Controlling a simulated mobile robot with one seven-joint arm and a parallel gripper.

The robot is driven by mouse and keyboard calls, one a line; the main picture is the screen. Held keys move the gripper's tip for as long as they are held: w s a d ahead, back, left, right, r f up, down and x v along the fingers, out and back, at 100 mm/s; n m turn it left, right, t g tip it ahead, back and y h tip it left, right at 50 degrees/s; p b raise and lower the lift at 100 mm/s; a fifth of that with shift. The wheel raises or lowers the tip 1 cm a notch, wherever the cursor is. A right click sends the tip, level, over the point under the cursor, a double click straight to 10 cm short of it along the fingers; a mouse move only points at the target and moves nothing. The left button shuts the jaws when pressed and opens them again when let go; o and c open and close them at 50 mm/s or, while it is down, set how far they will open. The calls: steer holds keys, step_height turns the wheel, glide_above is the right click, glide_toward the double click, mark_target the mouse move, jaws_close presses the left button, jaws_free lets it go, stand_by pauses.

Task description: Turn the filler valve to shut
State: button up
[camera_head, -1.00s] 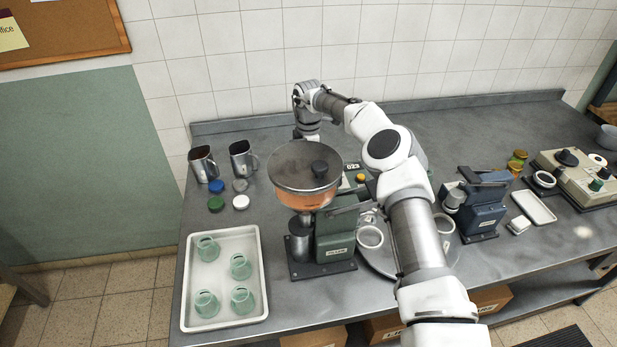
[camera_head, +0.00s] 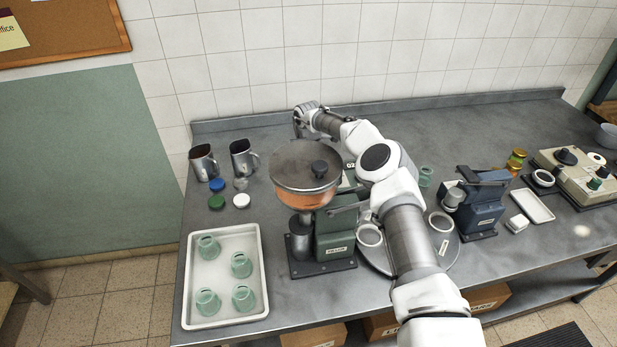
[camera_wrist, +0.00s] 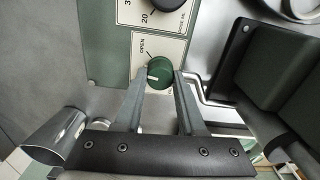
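The filler (camera_head: 335,238) is a green machine with an orange-filled hopper under a round steel lid (camera_head: 300,160). In the wrist view its valve knob (camera_wrist: 160,72) is round and green on a white plate (camera_wrist: 175,48) marked OPEN at the upper left. The knob's white mark points left. A second word at the lower right is mostly covered. My gripper (camera_wrist: 161,73) has one finger on each side of the knob, with the tips about level with it and set slightly wider than it. I cannot tell whether they touch. In the head view the hopper hides my fingers.
A dial (camera_wrist: 150,8) is beside the valve plate. A bent metal rod (camera_wrist: 210,100) runs close to the right finger. A steel cup (camera_wrist: 55,140) is at lower left. In the head view, a white tray (camera_head: 187,285) of glass jars and a blue machine (camera_head: 482,208) flank the filler.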

jaws_close()
steer(key=shift+n, duration=0.4)
steer(key=n+b, duration=0.1)
steer(key=n, duration=0.3)
steer(key=shift+n, duration=0.3)
steer(key=n, duration=0.4)
steer(key=shift+n, duration=0.4)
steer(key=o, duration=0.8)
jaws_free()
steer(key=shift+c, duration=0.2)
